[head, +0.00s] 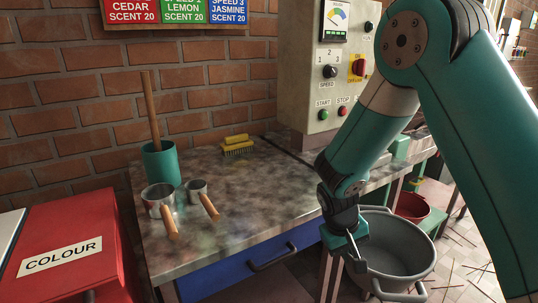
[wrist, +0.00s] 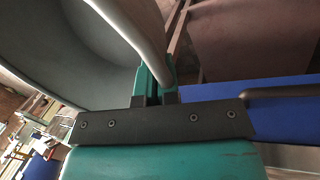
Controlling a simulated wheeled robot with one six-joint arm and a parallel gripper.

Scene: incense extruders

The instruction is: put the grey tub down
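The grey tub (head: 402,252) is a round, open, empty-looking tub at the lower right of the head view, in front of the workbench edge. It looks roughly upright. My gripper (head: 354,252) is at its near left rim. In the wrist view the tub (wrist: 75,50) fills the upper left, and its rim runs between the two fingers of my gripper (wrist: 157,84), which are shut on it. The tub's underside is hidden, so I cannot tell whether it touches the floor.
The workbench (head: 235,205) carries a teal pot (head: 161,164), two small pans, a yellow brush (head: 237,145) and a control box (head: 328,70). Its middle is clear. A blue drawer (head: 240,278) is below. A red bucket (head: 412,207) stands behind the tub. Sticks litter the floor at right.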

